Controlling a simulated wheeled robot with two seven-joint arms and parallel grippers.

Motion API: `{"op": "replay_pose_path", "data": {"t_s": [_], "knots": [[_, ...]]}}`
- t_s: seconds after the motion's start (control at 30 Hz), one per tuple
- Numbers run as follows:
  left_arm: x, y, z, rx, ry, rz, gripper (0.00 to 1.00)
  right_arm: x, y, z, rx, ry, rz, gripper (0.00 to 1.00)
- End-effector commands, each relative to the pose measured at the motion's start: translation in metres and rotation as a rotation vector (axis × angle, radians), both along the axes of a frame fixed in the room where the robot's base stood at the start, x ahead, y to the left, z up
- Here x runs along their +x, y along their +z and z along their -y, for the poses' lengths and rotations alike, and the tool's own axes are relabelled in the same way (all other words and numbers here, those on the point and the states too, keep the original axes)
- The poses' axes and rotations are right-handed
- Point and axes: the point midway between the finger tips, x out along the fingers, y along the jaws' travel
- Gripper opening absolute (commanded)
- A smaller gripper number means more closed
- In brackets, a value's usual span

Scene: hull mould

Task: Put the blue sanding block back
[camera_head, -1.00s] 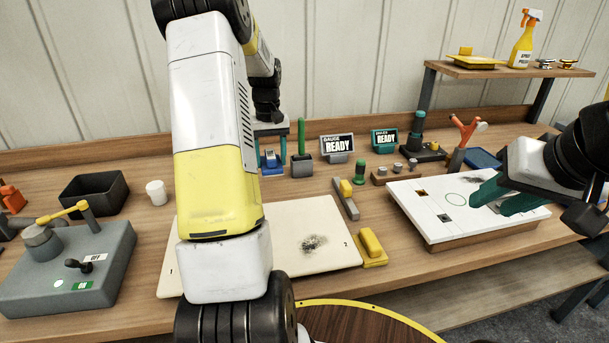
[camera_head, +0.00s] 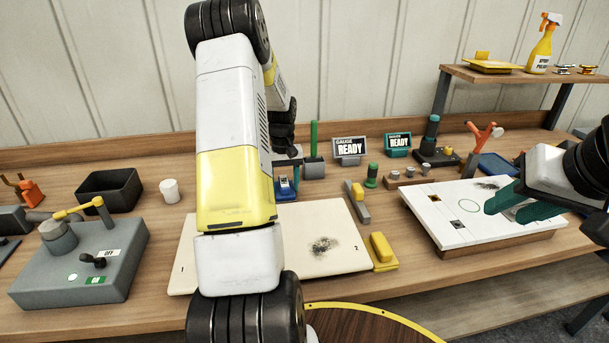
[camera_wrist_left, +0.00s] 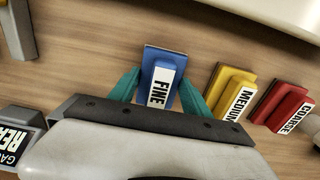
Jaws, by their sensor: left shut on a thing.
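The blue sanding block, labelled FINE, (camera_wrist_left: 160,72) is between the teal fingers of my left gripper (camera_wrist_left: 160,88), which is shut on it. In the head view the blue block (camera_head: 285,187) shows low behind my left forearm, over the back of the bench. My left gripper is mostly hidden there. I cannot tell whether the block touches the bench. A yellow MEDIUM block (camera_wrist_left: 230,90) and a red COARSE block (camera_wrist_left: 281,106) lie to its right in the wrist view. My right gripper (camera_head: 512,203) is open and empty over the white panel (camera_head: 470,222).
A gauge sign (camera_head: 350,147) and a green-handled tool (camera_head: 314,150) stand right of the blue block. A cream panel (camera_head: 335,225) lies in front. A black bin (camera_head: 108,193), white cup (camera_head: 170,190) and grey switch box (camera_head: 80,265) stand left.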

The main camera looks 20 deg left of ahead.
Motion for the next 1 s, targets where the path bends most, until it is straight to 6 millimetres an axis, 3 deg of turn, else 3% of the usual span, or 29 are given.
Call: {"op": "replay_pose_path", "data": {"t_s": [0.03, 0.13, 0.57, 1.0], "knots": [[0.0, -0.002, 0.0, -0.001, 0.0, -0.001, 0.58, 0.0, 0.0, 0.0, 0.0, 0.0, 0.0, 0.36], [0.0, -0.001, 0.0, -0.001, 0.0, -0.001, 0.77, 0.0, 0.0, 0.0, 0.0, 0.0, 0.0, 0.36], [0.001, 0.008, 0.0, 0.002, 0.0, 0.003, 0.78, 0.0, 0.0, 0.0, 0.0, 0.0, 0.0, 0.36], [0.001, 0.095, 0.0, 0.001, 0.0, 0.003, 0.78, 0.0, 0.0, 0.0, 0.0, 0.0, 0.0, 0.36]]}}
